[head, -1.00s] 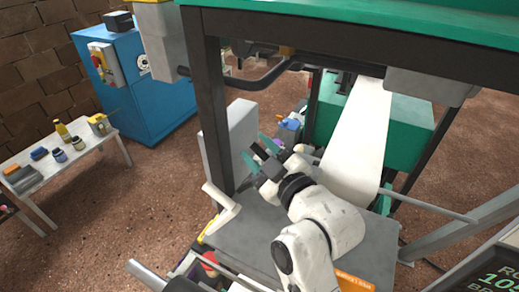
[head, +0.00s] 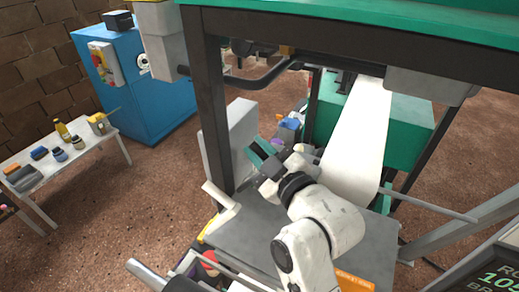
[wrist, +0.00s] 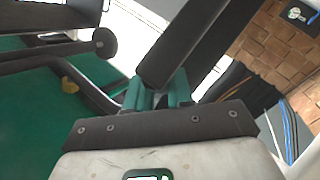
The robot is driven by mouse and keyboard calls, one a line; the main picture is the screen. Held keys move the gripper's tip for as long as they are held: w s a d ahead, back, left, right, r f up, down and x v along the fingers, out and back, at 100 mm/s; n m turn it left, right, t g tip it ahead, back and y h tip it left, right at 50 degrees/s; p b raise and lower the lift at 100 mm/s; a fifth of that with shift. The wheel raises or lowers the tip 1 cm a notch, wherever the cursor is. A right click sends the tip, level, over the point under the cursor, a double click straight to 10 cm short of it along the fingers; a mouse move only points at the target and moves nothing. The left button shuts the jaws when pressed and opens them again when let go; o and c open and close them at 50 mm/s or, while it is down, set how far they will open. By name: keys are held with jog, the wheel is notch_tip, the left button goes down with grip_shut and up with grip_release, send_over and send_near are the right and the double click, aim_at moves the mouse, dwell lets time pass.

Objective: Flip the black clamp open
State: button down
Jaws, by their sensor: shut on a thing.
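My gripper (head: 262,153) is shut at the left end of my white arm, over the left edge of the grey machine top. Its teal fingertips lie close together, and they also show in the wrist view (wrist: 157,92). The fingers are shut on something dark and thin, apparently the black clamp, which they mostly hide. I cannot make out its full shape or how far open it stands.
A dark upright post (head: 208,100) stands left of my gripper. A bent black bar (head: 262,82) with a round end passes above. A grey box (head: 236,140) is behind, and a white paper strip (head: 358,140) runs down to the right.

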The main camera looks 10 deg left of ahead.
jog(key=shift+w+a+r+p, duration=0.1)
jog(key=shift+a+r+p, duration=0.35)
jog(key=shift+p, duration=0.25)
jog(key=shift+w+a+n+g+h+p, duration=0.2)
jog(key=shift+a+n+g+h+p, duration=0.2)
jog(key=shift+a+h+p, duration=0.1)
jog(key=shift+d+f, duration=0.1)
jog(key=c, duration=1.1)
grip_release()
jog(key=b+v, duration=0.2)
jog(key=v, duration=0.8)
jog(key=shift+s+d, duration=0.2)
jog(key=shift+s, duration=0.1)
